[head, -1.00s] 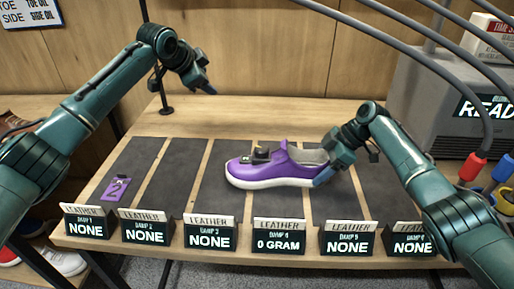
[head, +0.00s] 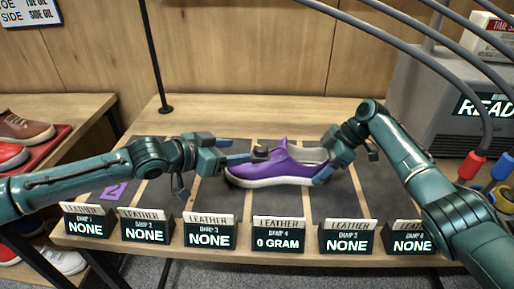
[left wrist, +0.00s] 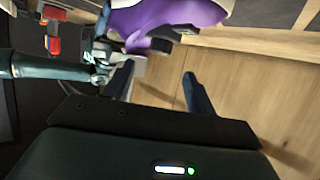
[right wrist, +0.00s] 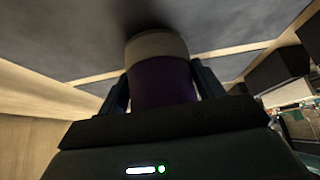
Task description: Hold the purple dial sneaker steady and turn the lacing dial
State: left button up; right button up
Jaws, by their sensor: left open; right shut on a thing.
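The purple sneaker (head: 275,170) with a white sole rests on a dark mat in the head view, toe to the left. A dark lacing dial (head: 261,153) sits on its upper. My right gripper (head: 325,168) is shut on the heel; the right wrist view shows the purple heel (right wrist: 160,82) between its fingers. My left gripper (head: 243,160) is open beside the dial at the toe side. In the left wrist view its fingers (left wrist: 157,75) stand apart with the sneaker (left wrist: 165,18) beyond them. Whether a fingertip touches the dial is unclear.
Label stands (head: 210,233) line the table's front edge; the one before the sneaker reads 0 GRAM. A purple tag marked 2 (head: 113,191) lies on the left mat, partly hidden by my left arm. A grey machine (head: 440,100) stands at the right. The rear table is clear.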

aim_at(260, 148)
pick_arm(q)
jog(key=x, duration=0.8)
jog(key=shift+w+d+f, duration=0.15)
pick_arm(e)
jog(key=shift+f, duration=0.1)
pick_arm(q)
jog(key=c, duration=1)
jog(key=shift+d, duration=0.1)
jog(key=shift+d+m+g, duration=0.15)
jog(key=shift+m+g, duration=0.15)
jog(key=shift+g, duration=0.2)
pick_arm(e)
jog(key=shift+a, duration=0.1)
pick_arm(q)
jog(key=shift+h, duration=0.3)
jog(key=shift+m, duration=0.4)
pick_arm(e)
jog(key=shift+s, duration=0.1)
